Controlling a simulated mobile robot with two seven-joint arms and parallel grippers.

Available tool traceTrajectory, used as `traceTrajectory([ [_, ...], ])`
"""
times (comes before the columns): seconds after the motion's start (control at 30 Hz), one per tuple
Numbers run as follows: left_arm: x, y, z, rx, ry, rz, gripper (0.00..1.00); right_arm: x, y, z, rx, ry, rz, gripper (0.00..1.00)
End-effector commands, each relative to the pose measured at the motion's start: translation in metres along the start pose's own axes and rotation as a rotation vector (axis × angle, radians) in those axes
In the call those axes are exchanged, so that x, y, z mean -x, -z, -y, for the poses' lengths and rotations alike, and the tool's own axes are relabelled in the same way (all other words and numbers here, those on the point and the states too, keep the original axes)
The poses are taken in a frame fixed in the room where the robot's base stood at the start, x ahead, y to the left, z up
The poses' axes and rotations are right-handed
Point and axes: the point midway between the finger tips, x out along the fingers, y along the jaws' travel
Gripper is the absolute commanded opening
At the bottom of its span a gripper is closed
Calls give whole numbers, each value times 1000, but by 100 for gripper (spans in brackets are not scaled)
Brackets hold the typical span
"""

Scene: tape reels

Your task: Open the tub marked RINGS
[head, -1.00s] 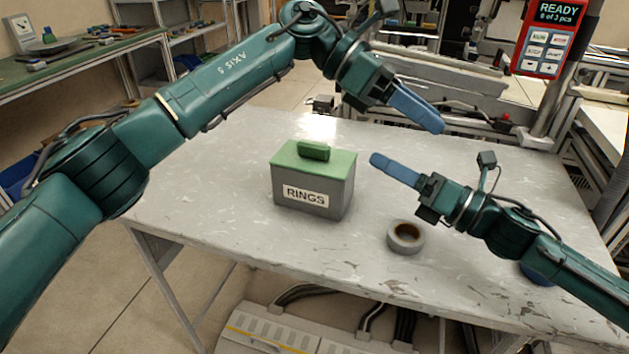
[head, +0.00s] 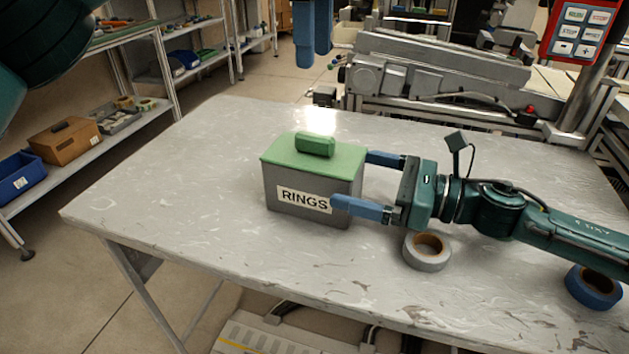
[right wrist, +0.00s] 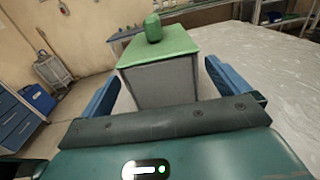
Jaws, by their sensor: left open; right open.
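The grey tub marked RINGS (head: 285,195) stands upright on the table. Its green lid (head: 340,162) with a green block handle (head: 315,145) sits on top, closed. My right gripper (head: 360,180) is open at the tub's right side, one blue finger near the front face and one near the back. In the right wrist view the tub (right wrist: 160,83) stands between the two open fingers, under its green lid (right wrist: 175,42); I cannot tell whether they touch it. My left gripper (head: 314,60) is open and empty, pointing down above and behind the tub at the top edge.
A grey tape reel (head: 428,260) lies on the table just below my right gripper. A blue tape reel (head: 594,290) lies at the right, partly under my right arm. The table's left part (head: 170,190) is clear. A machine (head: 440,75) stands behind the table.

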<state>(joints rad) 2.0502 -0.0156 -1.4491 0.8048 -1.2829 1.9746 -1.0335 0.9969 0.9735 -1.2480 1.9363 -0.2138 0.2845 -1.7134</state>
Motion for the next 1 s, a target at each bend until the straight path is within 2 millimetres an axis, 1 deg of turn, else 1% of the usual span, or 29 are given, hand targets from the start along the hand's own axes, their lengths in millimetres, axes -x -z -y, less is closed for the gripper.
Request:
traceTrajectory([
  [0.03,0,0,0,0,0,1,44,-11,-2,-1,2,-4,2,100],
  [0.1,0,0,0,0,0,1,44,-24,-1,0,0,-3,2,100],
  [0.2,0,0,0,0,0,1,44,-38,-1,0,1,-1,1,100],
  [0.33,0,0,0,0,0,2,44,-51,0,0,-1,-1,0,100],
  [0.5,0,0,0,0,0,2,44,-57,0,0,0,1,0,100],
  [0.73,0,0,0,0,0,2,44,-58,0,0,-1,1,0,100],
  [0.77,0,0,0,0,0,2,44,-57,0,0,-1,1,0,98],
  [1.0,0,0,0,0,0,2,44,-57,0,0,-1,1,0,79],
])
